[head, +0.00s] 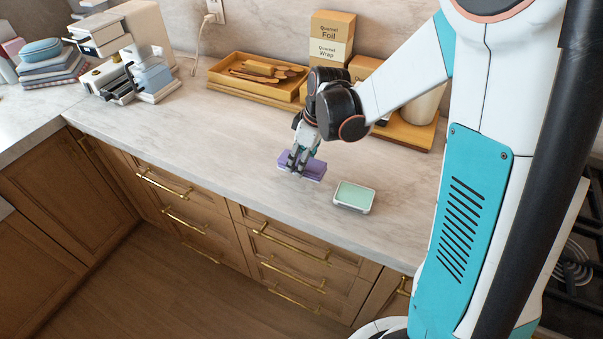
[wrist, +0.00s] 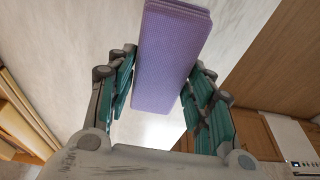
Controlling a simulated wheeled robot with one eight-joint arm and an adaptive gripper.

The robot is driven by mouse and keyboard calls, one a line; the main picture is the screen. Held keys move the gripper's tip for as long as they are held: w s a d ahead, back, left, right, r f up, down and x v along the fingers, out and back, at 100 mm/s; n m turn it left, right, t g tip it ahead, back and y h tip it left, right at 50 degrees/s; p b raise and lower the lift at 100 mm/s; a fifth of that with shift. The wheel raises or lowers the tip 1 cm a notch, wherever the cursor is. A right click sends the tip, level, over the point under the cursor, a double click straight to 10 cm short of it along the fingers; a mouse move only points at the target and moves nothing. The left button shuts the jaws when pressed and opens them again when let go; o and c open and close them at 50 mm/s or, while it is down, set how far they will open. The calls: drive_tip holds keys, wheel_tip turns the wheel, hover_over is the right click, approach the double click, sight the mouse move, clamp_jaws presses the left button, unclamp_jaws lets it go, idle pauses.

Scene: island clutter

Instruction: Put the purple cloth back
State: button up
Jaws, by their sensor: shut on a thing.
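The purple cloth (head: 313,170) is a folded, flat-sided block with a woven texture. It also shows large in the wrist view (wrist: 170,60), between the two fingers. My gripper (head: 301,161) is shut on the cloth over the counter; in the wrist view its green-padded fingers (wrist: 158,90) are on either side of it. I cannot tell whether the cloth touches the counter. A small white-rimmed dish with a pale green inside (head: 354,196) sits just right of the cloth, apart from it.
A wooden tray with utensils (head: 230,82) stands along the wall, with foil and wrap boxes (head: 331,38) beside it. A coffee machine (head: 106,82) and stacked cloths (head: 50,68) are at the left. The counter (head: 200,130) left of my gripper is clear. A stove (head: 575,285) is at the right.

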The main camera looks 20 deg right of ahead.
sight(312, 165)
drive_tip(key=shift+s+d+b+x, duration=0.1)
drive_tip(key=shift+d+b+x, duration=0.1)
drive_tip(key=shift+x, duration=0.55)
drive_tip(key=shift+s+d+b+x, duration=0.15)
drive_tip(key=shift+b+x, duration=0.1)
drive_tip(key=shift+x, duration=0.5)
drive_tip(key=shift+s+d+b+x, duration=0.1)
drive_tip(key=shift+b+x, duration=0.1)
drive_tip(key=shift+x, duration=0.55)
drive_tip(key=o, duration=1.2)
drive_tip(key=shift+f, duration=0.1)
drive_tip(key=p+v, duration=0.3)
drive_tip(key=v, duration=0.8)
drive_tip(key=shift+s+r, duration=0.1)
drive_tip(key=shift+r, duration=0.15)
drive_tip(key=shift+s+r, duration=0.2)
drive_tip(key=shift+r, duration=0.3)
drive_tip(key=s+a+r+m+t+h, duration=0.1)
drive_tip(key=s+r+m, duration=0.3)
drive_tip(key=s, duration=0.4)
drive_tip(key=s+r+m+t+h, duration=0.1)
drive_tip(key=s+r+m+t, duration=0.3)
drive_tip(key=s, duration=0.5)
drive_tip(key=shift+s+a+r+m, duration=0.2)
drive_tip(key=shift+a+r+m, duration=0.25)
drive_tip(key=shift+r, duration=0.4)
